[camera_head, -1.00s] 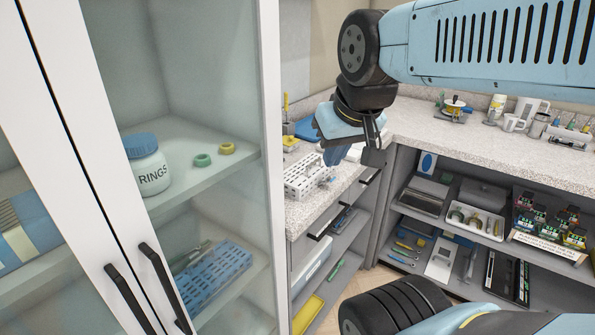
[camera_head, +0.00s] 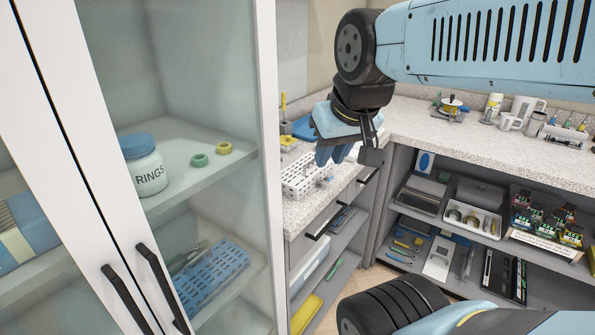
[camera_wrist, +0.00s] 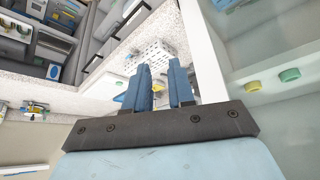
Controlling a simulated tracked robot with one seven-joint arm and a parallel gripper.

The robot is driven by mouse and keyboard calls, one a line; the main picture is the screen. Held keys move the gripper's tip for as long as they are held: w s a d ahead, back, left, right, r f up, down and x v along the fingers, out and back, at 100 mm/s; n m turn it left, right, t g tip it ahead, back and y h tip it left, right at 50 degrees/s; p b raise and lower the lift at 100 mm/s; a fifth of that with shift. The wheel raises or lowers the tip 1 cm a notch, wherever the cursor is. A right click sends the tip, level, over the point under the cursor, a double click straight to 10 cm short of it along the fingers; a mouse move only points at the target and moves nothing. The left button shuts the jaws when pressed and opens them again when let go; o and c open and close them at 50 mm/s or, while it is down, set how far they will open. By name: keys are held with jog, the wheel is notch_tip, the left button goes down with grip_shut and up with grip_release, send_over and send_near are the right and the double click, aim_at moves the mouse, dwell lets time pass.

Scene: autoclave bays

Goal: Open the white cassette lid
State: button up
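A glass-door cabinet (camera_head: 265,70) stands close on the left, holding a RINGS jar (camera_head: 148,172) and a blue perforated cassette (camera_head: 213,274). Small yellow and blue items lie behind the white cassette. Mugs (camera_head: 511,122) stand on the right counter (camera_head: 440,140), above loaded shelves.

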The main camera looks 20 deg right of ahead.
jog(key=w+d+f+m+y, duration=0.2)
jog(key=w+f+m, duration=0.2)
jog(key=w, duration=0.4)
jog(key=w+d+f+m+y, duration=0.3)
jog(key=w+f, duration=0.1)
jog(key=w, duration=0.5)
jog(key=w+d+f+m, duration=0.1)
jog(key=d, duration=0.1)
jog(key=w+d+f+m+t, duration=0.1)
jog(key=w+d+m, duration=0.1)
jog(key=d, duration=0.1)
jog(key=w+d+f+m+t, duration=0.1)
jog(key=w+d+f, duration=0.1)
jog(key=shift+d+f, duration=0.1)
jog(key=shift+d, duration=0.2)
jog(key=shift+x, duration=2.85)
jog(key=shift+w+a, duration=0.15)
jog(key=shift+x, duration=0.85)
jog(key=shift+c, duration=1.1)
